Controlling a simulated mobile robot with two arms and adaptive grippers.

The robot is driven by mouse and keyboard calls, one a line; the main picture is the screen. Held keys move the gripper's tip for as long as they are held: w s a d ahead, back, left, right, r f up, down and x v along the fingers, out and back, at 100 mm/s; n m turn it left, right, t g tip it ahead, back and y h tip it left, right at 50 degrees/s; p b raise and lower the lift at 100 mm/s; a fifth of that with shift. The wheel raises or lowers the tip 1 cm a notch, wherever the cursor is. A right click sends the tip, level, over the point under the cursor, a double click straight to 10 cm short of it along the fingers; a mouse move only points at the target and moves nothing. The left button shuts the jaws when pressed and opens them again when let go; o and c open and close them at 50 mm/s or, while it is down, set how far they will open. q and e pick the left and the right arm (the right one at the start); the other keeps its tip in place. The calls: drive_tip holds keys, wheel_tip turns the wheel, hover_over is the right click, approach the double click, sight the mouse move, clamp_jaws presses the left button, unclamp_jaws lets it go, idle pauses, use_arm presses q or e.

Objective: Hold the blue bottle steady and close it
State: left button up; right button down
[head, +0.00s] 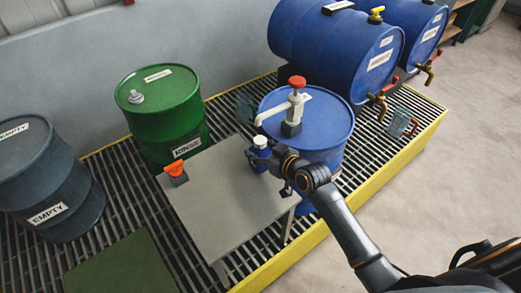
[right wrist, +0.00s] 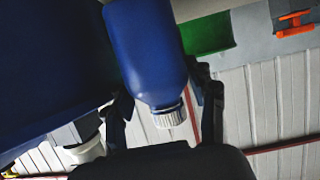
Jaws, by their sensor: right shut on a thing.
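The blue bottle (head: 259,153) is small, with a white ribbed top (head: 260,141) that looks like a cap. It is at the far right corner of the grey table (head: 222,205), just below the pump's spout. I cannot tell whether its base touches the table. My right gripper (head: 264,160) is shut around the bottle. In the right wrist view the bottle (right wrist: 147,50) shows upside down between the two dark fingers (right wrist: 160,100), with its white top (right wrist: 169,116) clear of them. My left gripper is not in view.
A blue drum (head: 325,125) with a red-knobbed white pump (head: 291,105) stands close behind the bottle. An orange-topped piece (head: 175,169) sits at the table's left edge. Green (head: 160,110) and grey (head: 50,185) drums stand left. The table's middle is clear. Yellow edging (head: 390,157) bounds the grating.

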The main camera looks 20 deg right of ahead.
drive_tip(key=shift+f, duration=0.1)
drive_tip(key=shift+f, duration=0.2)
drive_tip(key=shift+c, duration=2.2)
unclamp_jaws()
drive_tip(key=shift+r, duration=0.15)
drive_tip(key=v, duration=1.2)
